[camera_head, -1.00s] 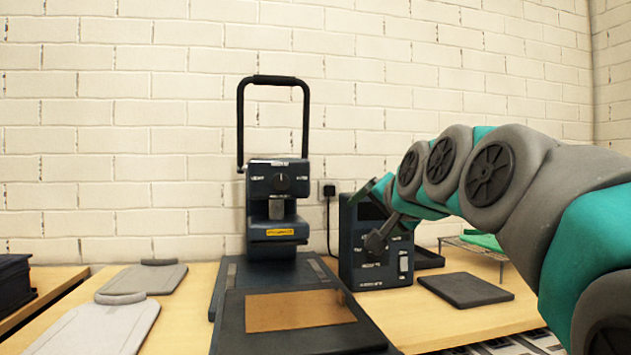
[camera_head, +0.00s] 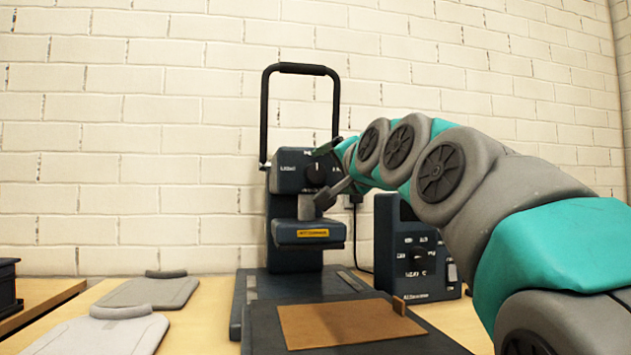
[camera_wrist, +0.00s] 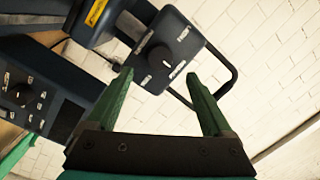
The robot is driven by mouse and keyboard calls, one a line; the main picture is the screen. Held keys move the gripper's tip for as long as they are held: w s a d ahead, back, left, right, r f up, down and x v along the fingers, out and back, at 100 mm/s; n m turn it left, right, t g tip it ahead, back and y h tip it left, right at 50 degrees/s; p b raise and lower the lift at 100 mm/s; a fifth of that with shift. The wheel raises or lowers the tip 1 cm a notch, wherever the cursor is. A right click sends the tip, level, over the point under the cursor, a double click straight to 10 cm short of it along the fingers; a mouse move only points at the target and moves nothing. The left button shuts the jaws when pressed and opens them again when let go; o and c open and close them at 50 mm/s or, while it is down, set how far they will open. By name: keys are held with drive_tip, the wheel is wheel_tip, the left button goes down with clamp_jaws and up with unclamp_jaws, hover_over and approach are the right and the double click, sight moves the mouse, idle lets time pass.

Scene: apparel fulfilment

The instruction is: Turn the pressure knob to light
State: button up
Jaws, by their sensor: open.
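The pressure knob (camera_head: 318,173) is a dark round dial on the dark blue head of the press (camera_head: 292,172). Small white labels surround it; the left one seems to read LIGHT. In the wrist view the knob (camera_wrist: 158,54) shows a whitish mark on its lower right side, toward the lower label. My gripper (camera_wrist: 159,74) is open and empty, its two green fingers spread to either side of the knob's line. Whether the fingertips touch the press face I cannot tell. In the head view my gripper (camera_head: 327,170) is in front of the head's right part and partly covers the knob.
The press's black handle (camera_head: 301,70) stands raised above the head. A control box (camera_head: 415,250) with its own dial stands right of the press. A brown sheet (camera_head: 345,322) lies on the lower plate. Two grey boards (camera_head: 150,291) lie on the table at left.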

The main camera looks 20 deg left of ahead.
sight(318, 173)
drive_tip(key=shift+p+x, duration=0.65)
drive_tip(key=shift+x, duration=2.9)
drive_tip(key=shift+c, duration=0.2)
clamp_jaws()
